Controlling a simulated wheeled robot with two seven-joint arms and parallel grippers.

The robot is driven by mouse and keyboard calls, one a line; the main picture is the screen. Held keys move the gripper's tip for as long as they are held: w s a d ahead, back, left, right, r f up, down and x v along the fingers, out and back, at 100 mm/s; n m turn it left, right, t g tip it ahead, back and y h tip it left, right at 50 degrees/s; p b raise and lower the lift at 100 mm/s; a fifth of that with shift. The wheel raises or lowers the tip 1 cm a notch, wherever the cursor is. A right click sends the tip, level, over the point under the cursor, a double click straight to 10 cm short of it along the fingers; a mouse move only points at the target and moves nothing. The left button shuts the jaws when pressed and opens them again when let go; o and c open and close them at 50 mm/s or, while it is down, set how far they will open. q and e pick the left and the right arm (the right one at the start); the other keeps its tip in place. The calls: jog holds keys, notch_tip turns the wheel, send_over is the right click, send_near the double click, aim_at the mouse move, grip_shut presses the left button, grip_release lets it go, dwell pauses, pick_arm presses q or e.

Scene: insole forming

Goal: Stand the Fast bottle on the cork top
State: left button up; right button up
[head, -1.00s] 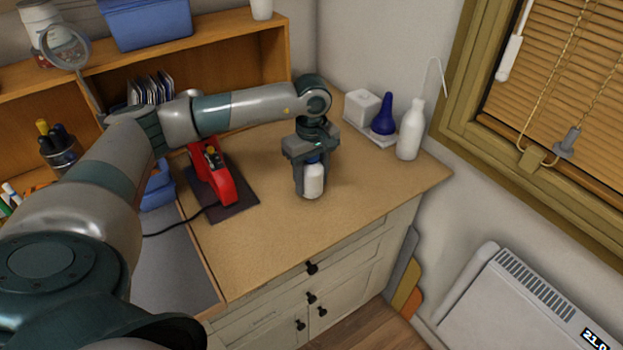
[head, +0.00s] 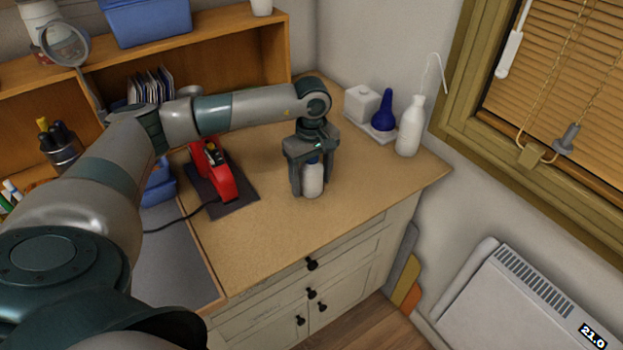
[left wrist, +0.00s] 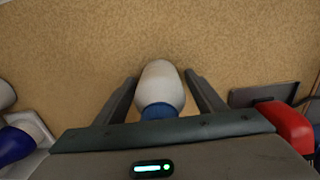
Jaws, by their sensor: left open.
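The Fast bottle (head: 313,181), white with a blue cap, stands upright on the tan cork top (head: 270,240). My left gripper (head: 312,190) points down over it, open, with one finger on each side of the bottle. In the left wrist view the bottle (left wrist: 160,85) lies between the fingers, with a gap on both sides. Its blue cap (left wrist: 158,111) is partly hidden by the gripper body. My right gripper is not in view.
A red tool (head: 215,172) on a dark mat stands left of the bottle. A white spout bottle (head: 410,128) and a tray with a white block (head: 361,104) and a blue bulb (head: 383,112) are at the back right. The cork top's front is clear.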

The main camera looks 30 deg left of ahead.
pick_arm(q)
jog(key=shift+r, duration=0.25)
notch_tip(320, 180, up, 7)
jog(key=b, duration=0.3)
jog(key=shift+f, duration=0.2)
notch_tip(320, 180, up, 4)
jog(key=shift+r+b, duration=0.1)
jog(key=shift+b, duration=0.4)
jog(key=shift+r, duration=0.45)
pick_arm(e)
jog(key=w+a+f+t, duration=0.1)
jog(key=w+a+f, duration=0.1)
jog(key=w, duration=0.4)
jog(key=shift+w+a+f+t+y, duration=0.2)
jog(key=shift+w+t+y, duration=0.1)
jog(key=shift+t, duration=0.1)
